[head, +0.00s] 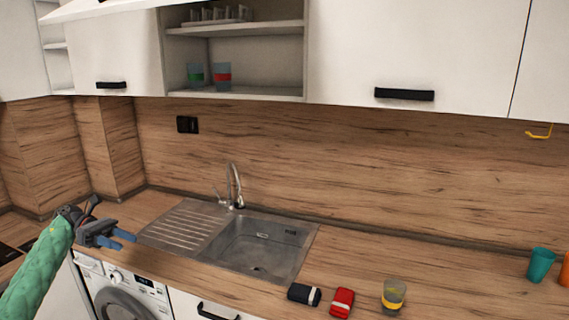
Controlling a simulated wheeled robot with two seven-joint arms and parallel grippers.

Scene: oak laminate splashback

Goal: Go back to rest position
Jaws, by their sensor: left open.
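My left gripper (122,239) is at the end of my green-sleeved left arm, which comes in from the lower left. Its two blue fingers are apart and nothing is between them. It is in the air in front of the counter, left of the sink's ribbed drainboard and above the washing machine (126,294). My right gripper is not in the head view.
The wooden counter holds a steel sink (262,248), a black item (304,294), a red item (342,302), a yellow-banded glass (393,296) and a teal cup (541,264). Two banded glasses stand in the open wall cabinet (250,92). Counter between sink and teal cup is mostly clear.

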